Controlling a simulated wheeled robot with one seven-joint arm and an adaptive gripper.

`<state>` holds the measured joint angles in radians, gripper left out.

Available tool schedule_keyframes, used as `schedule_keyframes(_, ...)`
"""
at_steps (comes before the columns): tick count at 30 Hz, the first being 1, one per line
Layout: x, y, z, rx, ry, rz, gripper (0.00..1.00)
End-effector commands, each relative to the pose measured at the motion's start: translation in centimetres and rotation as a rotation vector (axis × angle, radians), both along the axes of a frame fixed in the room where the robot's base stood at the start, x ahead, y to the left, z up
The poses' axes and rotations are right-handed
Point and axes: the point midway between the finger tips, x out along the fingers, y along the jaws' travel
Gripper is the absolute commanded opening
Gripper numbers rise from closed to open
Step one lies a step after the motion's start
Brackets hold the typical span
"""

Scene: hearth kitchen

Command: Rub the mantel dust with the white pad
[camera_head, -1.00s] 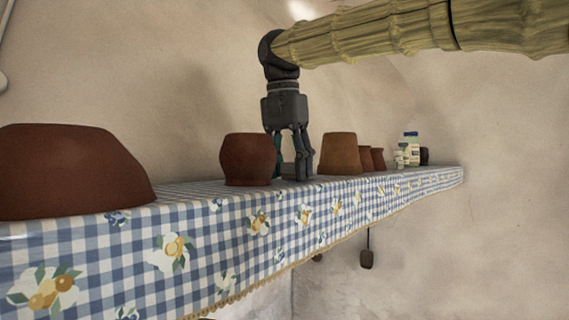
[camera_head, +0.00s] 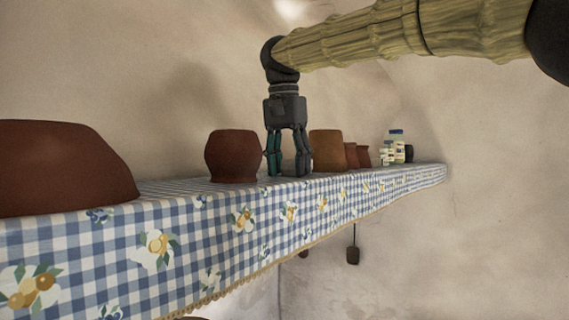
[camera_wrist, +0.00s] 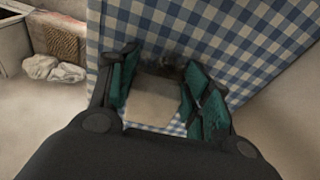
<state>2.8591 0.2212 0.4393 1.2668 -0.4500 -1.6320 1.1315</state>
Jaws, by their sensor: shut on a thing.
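My gripper (camera_head: 288,172) points down at the mantel (camera_head: 150,215), between a round brown pot and a lighter brown pot. In the wrist view its two green-padded fingers (camera_wrist: 155,100) are shut on the white pad (camera_wrist: 152,100), which looks pale grey there. The pad is low, at the cloth surface; whether it presses on it I cannot tell. In the head view the pad is mostly hidden behind the fingers. A dark smudge of mantel dust (camera_wrist: 174,66) shows on the checked cloth, right at the pad's far edge.
The round brown pot (camera_head: 232,157) stands just left of my gripper, and the lighter pot (camera_head: 327,150) just right. Smaller pots (camera_head: 357,156) and pale jars (camera_head: 394,150) stand farther along. A large brown bowl (camera_head: 60,168) stands at the near left. The wall (camera_head: 200,60) is behind.

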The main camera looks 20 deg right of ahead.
Motion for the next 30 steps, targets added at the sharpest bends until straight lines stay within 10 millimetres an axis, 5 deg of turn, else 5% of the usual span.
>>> schedule_keyframes(30,-2.5,2.9,0.3,-0.001,0.0,0.0,0.27)
